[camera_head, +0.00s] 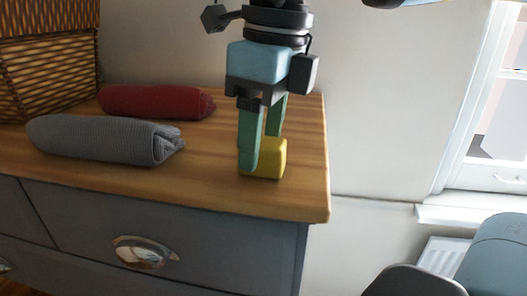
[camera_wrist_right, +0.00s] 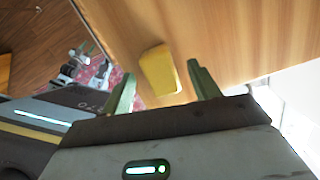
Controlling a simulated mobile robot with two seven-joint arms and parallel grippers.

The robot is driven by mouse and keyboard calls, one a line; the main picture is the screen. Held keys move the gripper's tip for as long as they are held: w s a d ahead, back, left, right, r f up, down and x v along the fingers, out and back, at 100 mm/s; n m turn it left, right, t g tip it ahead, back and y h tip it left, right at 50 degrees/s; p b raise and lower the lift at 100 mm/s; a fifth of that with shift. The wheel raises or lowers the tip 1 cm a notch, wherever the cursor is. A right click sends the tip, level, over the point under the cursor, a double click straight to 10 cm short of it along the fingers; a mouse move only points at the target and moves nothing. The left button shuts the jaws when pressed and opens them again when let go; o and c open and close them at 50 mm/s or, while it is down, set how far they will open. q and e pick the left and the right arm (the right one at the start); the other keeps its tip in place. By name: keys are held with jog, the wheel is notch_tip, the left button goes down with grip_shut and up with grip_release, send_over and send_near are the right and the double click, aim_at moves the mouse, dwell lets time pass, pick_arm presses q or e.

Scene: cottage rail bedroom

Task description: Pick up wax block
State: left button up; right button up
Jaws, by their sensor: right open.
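The wax block (camera_head: 270,160) is a yellow block on the wooden top of a grey dresser, near its right end. My right gripper (camera_head: 258,158) reaches down over it with green fingers, and one finger hides part of the block. In the right wrist view the block (camera_wrist_right: 160,70) sits between the two spread fingers (camera_wrist_right: 160,85), with a gap to each side. The right gripper is open and holds nothing.
A rolled grey cloth (camera_head: 105,139) and a rolled dark red cloth (camera_head: 156,102) lie left of the gripper on the dresser top (camera_head: 215,181). A woven basket (camera_head: 45,55) stands at the back left. The dresser's right edge is close to the block.

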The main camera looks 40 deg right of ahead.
aim_at(262, 141)
jog(key=shift+w+f, duration=0.1)
jog(key=shift+f, duration=0.8)
jog(key=c, duration=1.1)
notch_tip(262, 141, up, 10)
jog(key=shift+r, duration=0.1)
jog(key=shift+c, duration=0.2)
jog(key=o, duration=0.5)
jog(key=c, duration=0.4)
